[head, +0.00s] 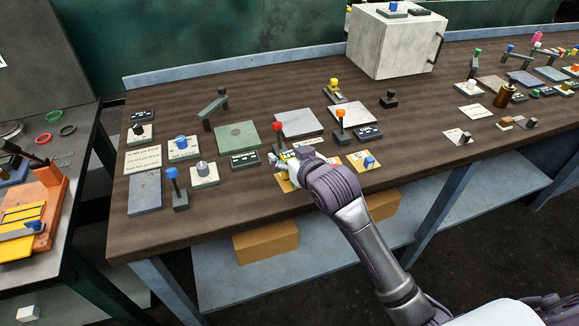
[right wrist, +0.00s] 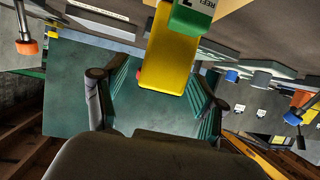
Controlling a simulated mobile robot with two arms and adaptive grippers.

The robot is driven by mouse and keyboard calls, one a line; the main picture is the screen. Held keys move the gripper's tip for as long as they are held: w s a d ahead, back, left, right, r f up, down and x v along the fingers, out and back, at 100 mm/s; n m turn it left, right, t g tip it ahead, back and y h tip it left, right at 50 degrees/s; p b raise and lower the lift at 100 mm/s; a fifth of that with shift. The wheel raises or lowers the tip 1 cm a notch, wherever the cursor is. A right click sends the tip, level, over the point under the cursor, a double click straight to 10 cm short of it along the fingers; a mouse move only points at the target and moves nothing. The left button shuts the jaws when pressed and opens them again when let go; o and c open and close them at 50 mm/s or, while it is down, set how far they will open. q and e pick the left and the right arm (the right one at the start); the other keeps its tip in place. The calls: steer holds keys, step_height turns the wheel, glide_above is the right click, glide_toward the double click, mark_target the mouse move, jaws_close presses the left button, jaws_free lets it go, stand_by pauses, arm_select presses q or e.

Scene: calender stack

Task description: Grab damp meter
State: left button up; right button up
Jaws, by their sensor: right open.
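A yellow device with a green end, which I take to be the damp meter (right wrist: 170,58), shows in the right wrist view. Its yellow body reaches down between my open right gripper's (right wrist: 158,75) fingers, with a gap on each side. My left gripper is not in view.
The brown workbench (head: 240,205) holds several levers, knobs and plates. A red-topped lever (head: 277,128) and an orange-topped lever (head: 340,115) stand close to my right gripper. A grey cabinet (head: 385,45) is at the back. A blue-knobbed orange card (head: 363,161) lies right of the gripper.

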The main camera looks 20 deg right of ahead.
jaws_close()
steer(key=shift+r, duration=0.1)
